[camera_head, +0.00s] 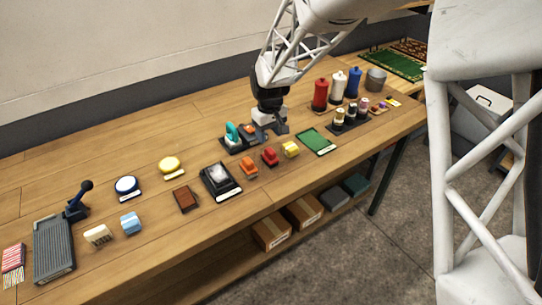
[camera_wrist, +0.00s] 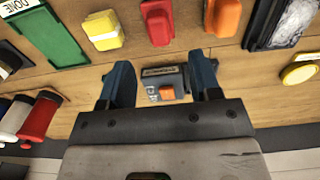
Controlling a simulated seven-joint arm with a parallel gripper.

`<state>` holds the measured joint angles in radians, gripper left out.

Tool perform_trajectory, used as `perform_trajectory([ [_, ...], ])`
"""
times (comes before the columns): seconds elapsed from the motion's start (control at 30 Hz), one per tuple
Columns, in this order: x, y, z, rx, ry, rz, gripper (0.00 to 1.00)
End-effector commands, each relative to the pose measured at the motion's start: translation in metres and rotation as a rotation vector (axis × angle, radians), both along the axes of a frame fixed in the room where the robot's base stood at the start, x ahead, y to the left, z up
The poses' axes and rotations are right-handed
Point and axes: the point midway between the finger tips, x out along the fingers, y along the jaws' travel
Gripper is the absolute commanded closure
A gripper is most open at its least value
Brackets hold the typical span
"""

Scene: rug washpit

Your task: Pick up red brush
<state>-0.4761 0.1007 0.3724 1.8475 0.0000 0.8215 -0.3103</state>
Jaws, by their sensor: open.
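The red brush (camera_head: 269,155) lies on the wooden table between an orange brush (camera_head: 248,168) and a yellow brush (camera_head: 291,149). In the wrist view the red brush (camera_wrist: 157,22) is at the top, cut off by the frame edge, beyond my fingertips. My gripper (camera_head: 274,130) is low over the table, behind the red brush and apart from it. In the wrist view my gripper (camera_wrist: 160,76) is open, with its two blue-grey fingers spread. Between them shows a grey device with an orange button (camera_wrist: 167,92). No object is visibly held.
A teal tool (camera_head: 232,131) stands left of my gripper. A black tray (camera_head: 220,181) lies left of the orange brush, and a green board (camera_head: 316,142) right of the yellow brush. Red, white and blue bottles (camera_head: 338,86) stand at the back right. Bare wood lies in front of the brushes.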

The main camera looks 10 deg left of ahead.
Motion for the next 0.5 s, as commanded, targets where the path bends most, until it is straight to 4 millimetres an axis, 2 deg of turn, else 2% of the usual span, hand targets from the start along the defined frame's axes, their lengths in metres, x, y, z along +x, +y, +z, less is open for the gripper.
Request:
perform_trajectory([
  [0.27,0.0,0.0,-0.001,0.0,0.0,-0.001,0.43],
  [0.5,0.0,-0.001,-0.016,-0.001,0.001,-0.001,0.43],
])
